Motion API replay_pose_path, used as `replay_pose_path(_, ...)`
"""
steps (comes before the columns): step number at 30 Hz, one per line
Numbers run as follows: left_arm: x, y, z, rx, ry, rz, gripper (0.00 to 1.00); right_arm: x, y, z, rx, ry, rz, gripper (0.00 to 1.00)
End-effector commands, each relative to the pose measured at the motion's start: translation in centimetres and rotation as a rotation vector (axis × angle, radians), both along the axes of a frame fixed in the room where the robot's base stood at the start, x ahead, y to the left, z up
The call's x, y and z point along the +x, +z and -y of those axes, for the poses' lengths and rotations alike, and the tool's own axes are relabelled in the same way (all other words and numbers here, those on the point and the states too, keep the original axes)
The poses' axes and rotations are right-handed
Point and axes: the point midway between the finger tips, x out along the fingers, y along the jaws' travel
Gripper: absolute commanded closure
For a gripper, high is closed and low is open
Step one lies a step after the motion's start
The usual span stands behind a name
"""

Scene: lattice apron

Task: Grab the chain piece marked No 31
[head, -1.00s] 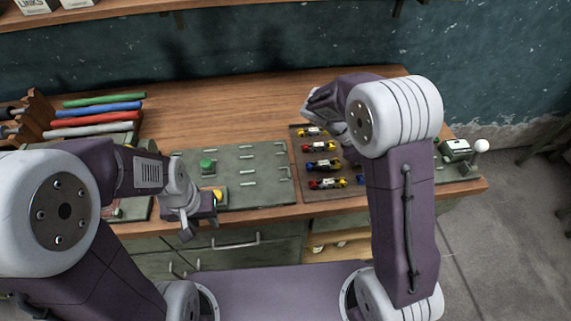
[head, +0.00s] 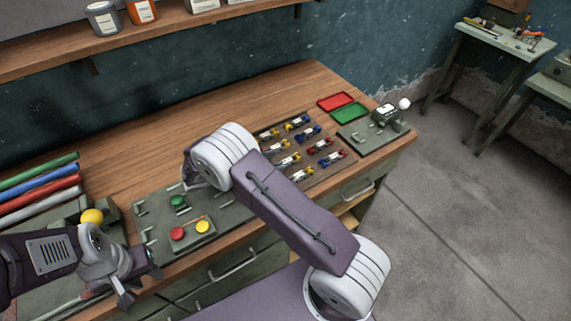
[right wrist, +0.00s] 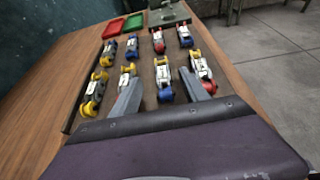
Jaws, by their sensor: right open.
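Several chain pieces (head: 290,158) lie in rows on a dark tray (head: 262,150) on the bench. They have white labels and red, blue or yellow ends. The right wrist view shows them ahead of my right gripper (right wrist: 160,90), which is open and empty. Its fingers reach over the near row, with a blue-ended piece (right wrist: 164,80) between them and a yellow-and-red piece (right wrist: 202,70) by the right finger. The numbers are too small to read. In the head view my right arm hides the right gripper. My left gripper (head: 139,276) is at the lower left, away from the pieces.
A green-grey panel (head: 156,231) with green, red and yellow buttons lies left of the tray. A red tray (head: 335,101) and a green tray (head: 350,113) stand beyond the pieces, near a device with a white knob (head: 404,104). Coloured rods (head: 38,183) lie at left.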

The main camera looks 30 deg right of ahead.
Motion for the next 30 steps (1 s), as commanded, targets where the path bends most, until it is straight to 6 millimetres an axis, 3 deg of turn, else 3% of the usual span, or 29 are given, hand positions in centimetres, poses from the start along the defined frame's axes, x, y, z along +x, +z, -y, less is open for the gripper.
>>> replay_pose_path(7,0.0,-1.1,0.0,0.0,0.0,0.0,0.64,0.1,-1.1,2.3,0.0,-0.002,0.0,0.47)
replay_pose_path(13,0.0,-2.5,0.0,0.0,0.0,0.0,0.64,0.2,-2.4,5.7,-0.001,-0.004,0.0,0.47)
replay_pose_path(22,0.0,-2.5,0.0,0.0,0.0,0.0,0.64,0.3,-2.4,6.4,0.001,0.0,0.001,0.47)
replay_pose_path(27,0.0,-2.5,0.0,0.0,0.0,0.0,0.64,0.3,-2.4,6.4,0.0,-0.001,0.001,0.95)
replay_pose_path(28,0.0,-2.5,0.0,0.0,0.0,0.0,0.64,0.3,-2.4,6.4,0.0,-0.001,0.001,1.0)
replay_pose_path(30,0.0,-2.5,0.0,0.0,0.0,0.0,0.64,0.3,-2.4,6.4,0.0,-0.001,0.001,1.0)
